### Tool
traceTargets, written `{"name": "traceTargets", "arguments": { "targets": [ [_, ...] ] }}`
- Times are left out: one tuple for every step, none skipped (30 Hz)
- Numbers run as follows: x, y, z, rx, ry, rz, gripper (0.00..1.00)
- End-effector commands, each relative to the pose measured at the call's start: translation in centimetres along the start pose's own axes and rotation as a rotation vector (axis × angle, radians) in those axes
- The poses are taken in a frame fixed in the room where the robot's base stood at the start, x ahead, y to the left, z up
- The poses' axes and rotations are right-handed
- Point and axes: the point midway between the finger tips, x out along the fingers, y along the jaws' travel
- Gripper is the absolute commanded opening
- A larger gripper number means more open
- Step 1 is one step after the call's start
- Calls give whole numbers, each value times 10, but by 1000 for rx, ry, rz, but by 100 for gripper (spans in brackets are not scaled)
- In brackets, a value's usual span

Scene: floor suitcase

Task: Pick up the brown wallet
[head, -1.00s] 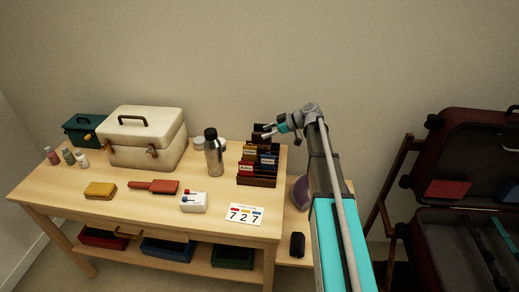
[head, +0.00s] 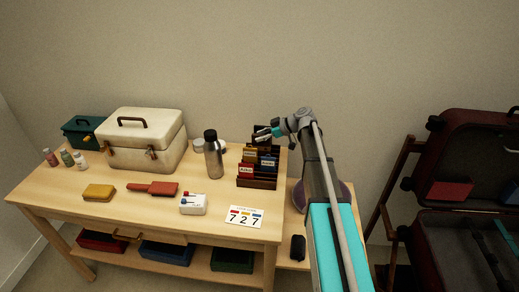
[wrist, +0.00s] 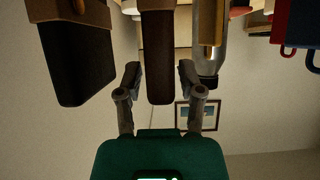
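In the wrist view a dark brown wallet (wrist: 158,75) stands on edge in a slot, its end between my two fingers. My gripper (wrist: 159,75) is open, with a visible gap between the wallet and each finger. A black wallet (wrist: 75,65) stands in a tan slot to the left. In the head view my gripper (head: 263,134) is at the back of the dark wooden rack (head: 257,183), which holds several wallets in rows, some with labels. The brown wallet is hard to make out there, partly hidden by my gripper.
A steel bottle (head: 214,160) stands left of the rack; it also shows in the wrist view (wrist: 207,40). A cream case (head: 145,140) stands farther left. A number card (head: 245,217) lies in front of the rack. An open suitcase (head: 460,235) is at the right.

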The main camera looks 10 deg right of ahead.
Motion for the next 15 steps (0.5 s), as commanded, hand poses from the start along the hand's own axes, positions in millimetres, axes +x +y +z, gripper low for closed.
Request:
{"name": "traceTargets", "arguments": {
  "targets": [
    [0,0,0,0,0,0,31],
    [0,0,0,0,0,0,25],
    [0,0,0,0,0,0,18],
    [0,0,0,0,0,0,12],
    [0,0,0,0,0,0,7],
    [0,0,0,0,0,0,0],
    [0,0,0,0,0,0,0],
    [0,0,0,0,0,0,0],
    [0,0,0,0,0,0,0],
    [0,0,0,0,0,0,0],
    [0,0,0,0,0,0,0],
    [0,0,0,0,0,0,0],
    [0,0,0,0,0,0,0],
    [0,0,0,0,0,0,0],
    [0,0,0,0,0,0,0]
  ]
}}
